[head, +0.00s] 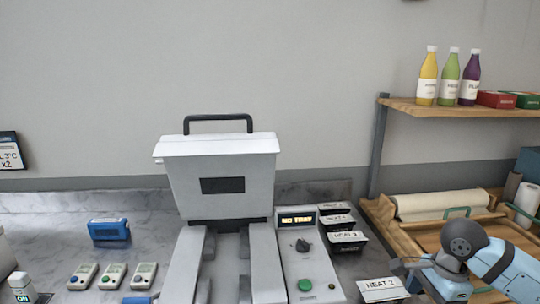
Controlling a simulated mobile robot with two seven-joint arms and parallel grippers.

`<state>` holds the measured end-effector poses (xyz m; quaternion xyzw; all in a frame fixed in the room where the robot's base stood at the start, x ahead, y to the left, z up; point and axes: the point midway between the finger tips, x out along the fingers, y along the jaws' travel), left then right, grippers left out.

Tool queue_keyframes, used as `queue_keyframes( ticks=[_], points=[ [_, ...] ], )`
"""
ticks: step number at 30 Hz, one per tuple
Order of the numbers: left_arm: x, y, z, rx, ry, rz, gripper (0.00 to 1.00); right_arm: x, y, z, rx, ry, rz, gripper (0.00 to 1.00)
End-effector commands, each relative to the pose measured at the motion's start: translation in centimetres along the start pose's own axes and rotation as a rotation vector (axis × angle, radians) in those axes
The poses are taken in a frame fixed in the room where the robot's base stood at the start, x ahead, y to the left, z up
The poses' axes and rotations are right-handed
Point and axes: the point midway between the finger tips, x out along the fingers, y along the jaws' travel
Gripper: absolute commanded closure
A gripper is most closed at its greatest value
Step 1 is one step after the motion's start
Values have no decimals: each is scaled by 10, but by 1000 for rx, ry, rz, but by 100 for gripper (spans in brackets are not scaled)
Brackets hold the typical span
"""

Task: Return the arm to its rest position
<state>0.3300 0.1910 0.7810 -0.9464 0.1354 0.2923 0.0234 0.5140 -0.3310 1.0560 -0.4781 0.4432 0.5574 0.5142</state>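My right arm (505,262) shows at the lower right, bent at a grey round joint in front of the wooden tray area.
A white machine (222,185) with a raised lid and black handle stands in the middle. Its control panel (305,262) reads "NO TRAY". Black labelled packs (348,241) and a "HEAT 2" card (383,290) lie right of it. Small handheld devices (113,276) lie left. A bottle shelf (440,106) hangs right.

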Motion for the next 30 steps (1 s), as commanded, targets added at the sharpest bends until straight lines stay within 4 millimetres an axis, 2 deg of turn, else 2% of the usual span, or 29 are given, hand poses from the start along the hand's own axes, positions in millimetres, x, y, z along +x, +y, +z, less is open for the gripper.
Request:
queue_keyframes(
  ticks=[3, 8, 11, 15, 18, 20, 23, 25, 26, 27, 30],
  points=[
    [-5, 0, -8, 0, 0, 0, 100, 19, 11, 44, 32, -212, 40, 0],
    [-11, 0, -18, 2, 6, -2, 100, 33, 30, 111, 147, -568, 125, 0],
    [-15, -2, -28, 5, 13, -6, 100, 31, 43, 154, 285, -836, 212, 0],
    [-23, -3, -42, 7, 15, -9, 100, 12, 53, 205, 622, -1277, 402, 0],
    [-32, -2, -48, 8, 10, -9, 100, -2, 49, 216, 977, -1586, 586, 0],
    [-36, -2, -51, 8, 7, -9, 100, -2, 44, 211, 1224, -1744, 707, 0],
    [-42, -1, -58, 10, 3, -9, 100, 16, 40, 188, 1684, -1950, 919, 0],
    [-46, -1, -64, 12, 2, -10, 100, 43, 46, 166, 2041, -2039, 1072, 0],
    [-48, -1, -66, 12, 2, -10, 100, 58, 53, 158, -2091, 1956, -1081, 0],
    [-50, -1, -69, 13, 2, -11, 100, 79, 64, 146, -2037, 1746, -1031, 0],
    [-54, -1, -75, 15, 5, -12, 100, 130, 102, 128, -1894, 1312, -915, 0]
  ],
)
